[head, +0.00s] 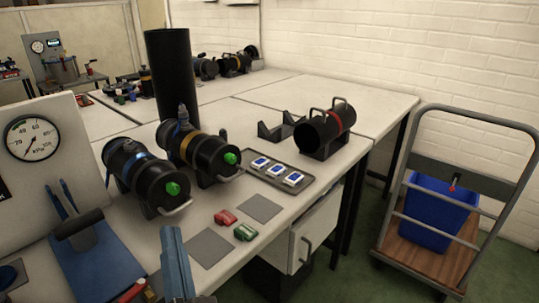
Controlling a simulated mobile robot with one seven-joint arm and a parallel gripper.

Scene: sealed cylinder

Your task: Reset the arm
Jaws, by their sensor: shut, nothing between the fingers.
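A grey-blue upright piece (175,263) rises from the bottom edge in front of the table. Two black cylinders lie on the table: one with a blue band (143,178), and one with a yellow band (200,150). Each has a green knob facing forward. A third black cylinder with a red band (326,128) lies in a cradle farther back.
A tall black tube (172,75) stands behind the cylinders. A gauge panel (32,140) and blue device (98,262) are left. A tray (282,181) holds blue-white pieces. Red (225,217) and green (245,232) blocks lie near square mats. A trolley (427,262) stands right.

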